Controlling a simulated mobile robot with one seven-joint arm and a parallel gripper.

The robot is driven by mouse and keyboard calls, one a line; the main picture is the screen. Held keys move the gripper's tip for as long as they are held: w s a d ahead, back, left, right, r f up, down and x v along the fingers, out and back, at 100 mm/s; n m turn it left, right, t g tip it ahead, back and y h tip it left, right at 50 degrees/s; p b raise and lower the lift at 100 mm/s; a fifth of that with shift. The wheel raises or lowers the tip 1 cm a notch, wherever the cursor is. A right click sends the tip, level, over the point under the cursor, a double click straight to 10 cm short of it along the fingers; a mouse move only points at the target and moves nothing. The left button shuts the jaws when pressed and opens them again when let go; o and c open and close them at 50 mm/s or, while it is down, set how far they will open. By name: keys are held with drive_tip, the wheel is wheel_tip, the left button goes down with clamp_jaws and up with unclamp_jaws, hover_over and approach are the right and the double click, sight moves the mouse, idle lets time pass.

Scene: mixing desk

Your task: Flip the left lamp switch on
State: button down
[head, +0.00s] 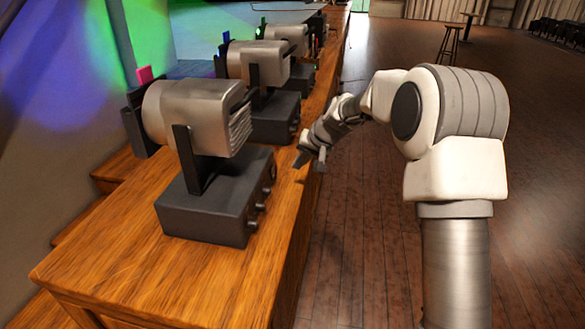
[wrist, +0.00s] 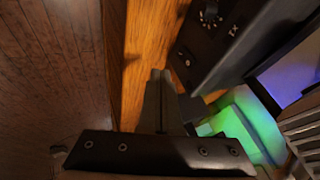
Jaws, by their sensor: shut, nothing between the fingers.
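Several grey lamps on dark boxes stand in a row on the wooden desk. The nearest, leftmost lamp (head: 195,112) has a pink tab, and its box (head: 215,205) has several small knobs or switches (head: 255,207) on its right face. A second lamp (head: 258,62) with a blue tab stands behind it. My gripper (head: 310,160) is over the desk's right edge, right of these boxes and apart from them. In the wrist view my gripper (wrist: 160,74) is shut and empty, beside a dark box (wrist: 235,38) with a dial and small controls. Which control is the lamp switch cannot be told.
The wooden desk (head: 110,262) runs away from me, with a bare strip along its right edge. A third lamp (head: 285,36) stands farther back. The wooden floor (head: 430,50) right of the desk is open, with a stool (head: 452,38) far off.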

drive_tip(key=v, duration=0.5)
drive_tip(key=shift+d, duration=0.15)
drive_tip(key=p, duration=0.4)
drive_tip(key=shift+d+r, duration=0.15)
drive_tip(key=shift+r, duration=0.1)
drive_tip(key=shift+f+p, duration=0.1)
drive_tip(key=shift+p, duration=0.6)
